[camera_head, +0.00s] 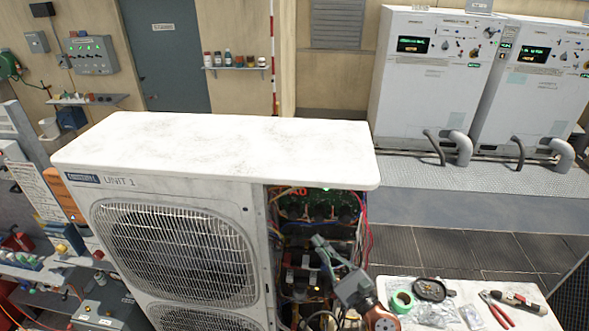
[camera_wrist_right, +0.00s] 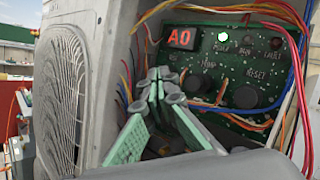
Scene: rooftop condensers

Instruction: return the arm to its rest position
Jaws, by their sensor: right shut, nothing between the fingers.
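My right gripper (camera_head: 322,243) shows in the camera_head view in front of the open service bay of the white condenser (camera_head: 200,140) marked UNIT 1. In the right wrist view my right gripper (camera_wrist_right: 165,85) has its green-padded fingers brought together at the tips, with nothing between them. Behind them is a green control board (camera_wrist_right: 235,65) with a red A0 display (camera_wrist_right: 181,38), a lit green light and dark knobs. Whether the fingertips touch anything in the bay cannot be told. My left gripper is not in view.
Colored wires (camera_wrist_right: 298,70) hang along the bay's right edge, close to the gripper.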

